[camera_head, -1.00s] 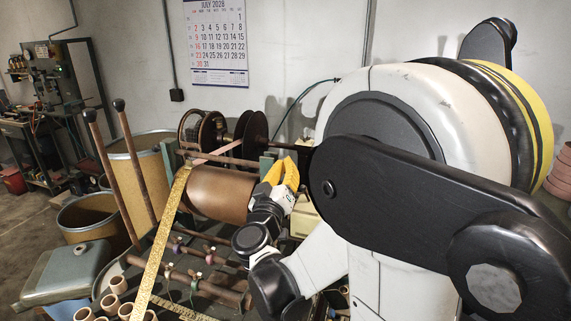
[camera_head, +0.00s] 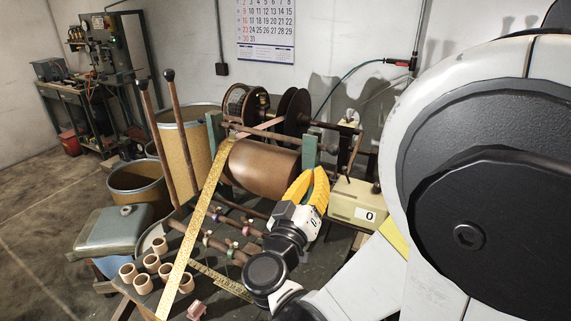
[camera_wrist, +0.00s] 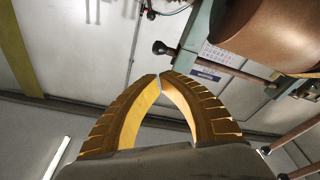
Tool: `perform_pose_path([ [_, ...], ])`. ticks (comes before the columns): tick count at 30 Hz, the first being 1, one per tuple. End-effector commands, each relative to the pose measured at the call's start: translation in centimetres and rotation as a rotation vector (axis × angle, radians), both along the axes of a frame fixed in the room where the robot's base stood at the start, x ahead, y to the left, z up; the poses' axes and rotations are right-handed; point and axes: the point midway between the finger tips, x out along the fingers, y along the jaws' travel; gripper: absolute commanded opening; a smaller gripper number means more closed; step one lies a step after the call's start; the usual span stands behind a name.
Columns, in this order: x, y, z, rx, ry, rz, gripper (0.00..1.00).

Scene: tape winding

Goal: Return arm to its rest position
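My gripper (camera_head: 314,173), with yellow fingers, is in the middle of the head view, just in front of the right end of a brown drum (camera_head: 262,169). It points up and is empty. In the wrist view its two fingertips (camera_wrist: 160,77) meet, with nothing between them. The drum shows at the top right of the wrist view (camera_wrist: 280,30). My large white and black arm links fill the right side of the head view and hide what is behind them.
A yellow measuring strip (camera_head: 190,240) slants down in front of the drum. Two rods with black knobs (camera_head: 169,75) stand to the left. A beige box (camera_head: 355,203) is close right of my gripper. Small cardboard cores (camera_head: 143,284) are at lower left. The floor at far left is clear.

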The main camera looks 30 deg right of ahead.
Motion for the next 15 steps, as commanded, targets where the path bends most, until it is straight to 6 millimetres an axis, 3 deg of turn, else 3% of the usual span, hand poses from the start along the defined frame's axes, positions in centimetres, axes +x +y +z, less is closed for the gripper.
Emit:
perform_pose_path([
  [10, 0.0, -0.3, -0.4, 0.02, 0.024, -0.006, 0.0],
  [15, -0.5, -1.5, -3.4, 0.166, 0.188, -0.023, 0.0],
])
